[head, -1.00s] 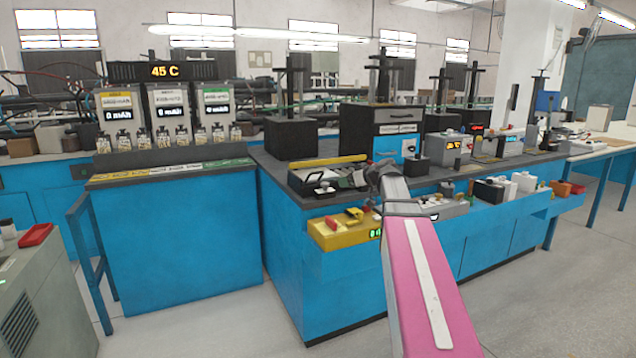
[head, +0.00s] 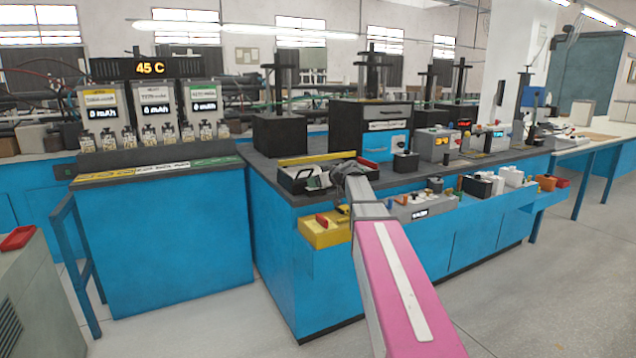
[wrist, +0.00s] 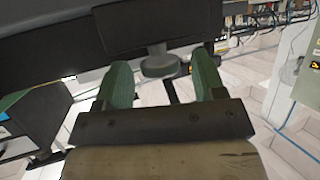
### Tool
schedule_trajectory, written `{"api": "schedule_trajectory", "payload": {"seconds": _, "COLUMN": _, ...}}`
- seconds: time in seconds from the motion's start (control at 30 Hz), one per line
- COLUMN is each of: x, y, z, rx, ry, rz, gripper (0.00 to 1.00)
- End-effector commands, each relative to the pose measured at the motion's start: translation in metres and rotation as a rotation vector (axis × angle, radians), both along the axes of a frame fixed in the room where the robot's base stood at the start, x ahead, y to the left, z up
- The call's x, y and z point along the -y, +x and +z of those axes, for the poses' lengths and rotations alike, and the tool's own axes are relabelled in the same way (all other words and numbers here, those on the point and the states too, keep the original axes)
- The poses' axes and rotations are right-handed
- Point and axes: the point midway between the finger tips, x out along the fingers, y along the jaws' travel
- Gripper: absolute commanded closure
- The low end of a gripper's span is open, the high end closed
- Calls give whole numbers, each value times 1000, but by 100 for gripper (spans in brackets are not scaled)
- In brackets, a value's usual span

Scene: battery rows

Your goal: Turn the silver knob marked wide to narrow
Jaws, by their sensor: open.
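In the wrist view, my gripper (wrist: 161,72) is open, with its two green fingers apart. A round grey, silver-looking knob (wrist: 160,62) on a short stem shows between the fingers, under a dark grey body (wrist: 150,30). I cannot tell whether the fingers touch it, and no "wide" or "narrow" marking is readable. In the head view, my gripper (head: 347,170) is at the bench's front edge, beside the black tray (head: 287,186). My own arm partly hides it, and the knob cannot be made out there.
A yellow box (head: 318,236) with a red part sits on the front ledge, left of my arm. A grey box (head: 412,210) with a small display is to its right. White and black blocks (head: 480,188) stand farther right.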

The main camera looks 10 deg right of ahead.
Motion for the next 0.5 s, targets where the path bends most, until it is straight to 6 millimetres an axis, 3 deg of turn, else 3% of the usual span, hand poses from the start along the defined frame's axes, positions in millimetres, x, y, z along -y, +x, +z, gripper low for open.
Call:
{"api": "schedule_trajectory", "payload": {"seconds": 0.23, "x": -1, "y": 0, "z": 0, "rx": 0, "ry": 0, "rz": 0, "gripper": 37}}
{"api": "schedule_trajectory", "payload": {"seconds": 0.27, "x": -1, "y": 0, "z": 0, "rx": 0, "ry": 0, "rz": 0, "gripper": 40}}
{"api": "schedule_trajectory", "payload": {"seconds": 0.4, "x": -1, "y": 0, "z": 0, "rx": 0, "ry": 0, "rz": 0, "gripper": 84}}
{"api": "schedule_trajectory", "payload": {"seconds": 0.5, "x": -1, "y": 0, "z": 0, "rx": 0, "ry": 0, "rz": 0, "gripper": 84}}
